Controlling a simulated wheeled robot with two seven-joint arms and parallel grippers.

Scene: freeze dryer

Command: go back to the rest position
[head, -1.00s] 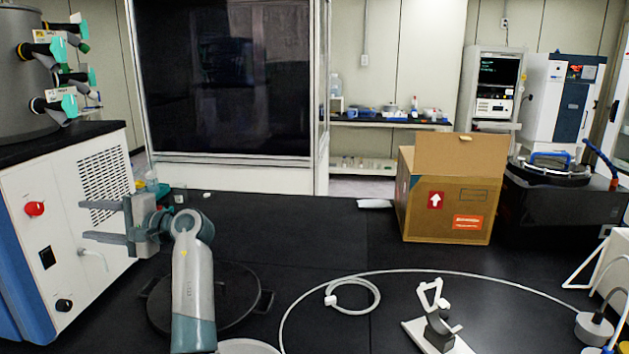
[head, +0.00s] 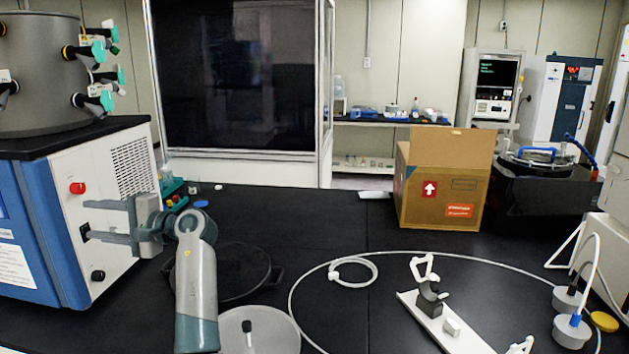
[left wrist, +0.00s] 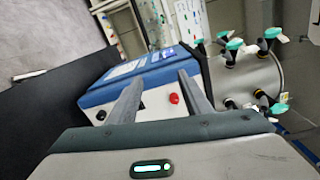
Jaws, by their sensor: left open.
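My left gripper (head: 108,221) is open and empty in the head view, its two fingers pointing left toward the front panel of the freeze dryer (head: 110,200). In the left wrist view the two open fingers (left wrist: 160,92) show with nothing between them but the freeze dryer's white panel and red knob (left wrist: 174,98) behind. From these views I cannot tell whether the fingertips touch the panel. My right gripper is not in view.
The bench's back middle (head: 300,215) is mostly clear.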

